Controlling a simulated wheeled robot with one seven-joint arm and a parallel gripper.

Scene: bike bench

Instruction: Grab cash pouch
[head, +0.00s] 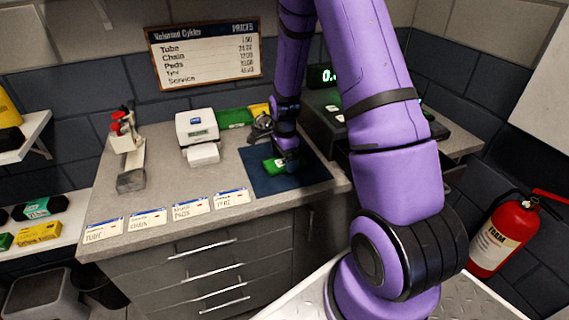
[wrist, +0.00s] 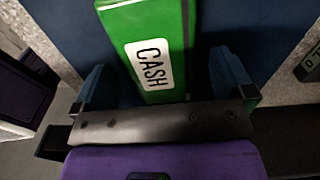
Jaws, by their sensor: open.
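The green cash pouch (head: 274,164) lies on the dark blue mat (head: 255,184) on the bench. In the wrist view the pouch (wrist: 160,50) fills the upper middle, with a white "CASH" label. My gripper (wrist: 163,82) is open, with one blue finger on each side of the pouch's near end. A gap shows between each finger and the pouch. In the head view my gripper (head: 290,158) is low over the mat and partly hides the pouch.
A white card terminal or printer (head: 197,128) stands left of the mat. Green and yellow items (head: 236,117) lie behind it. A dark cash register (head: 325,115) is right of my gripper. Price cards (head: 190,206) line the front edge. A red-handled tool (head: 125,140) stands far left.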

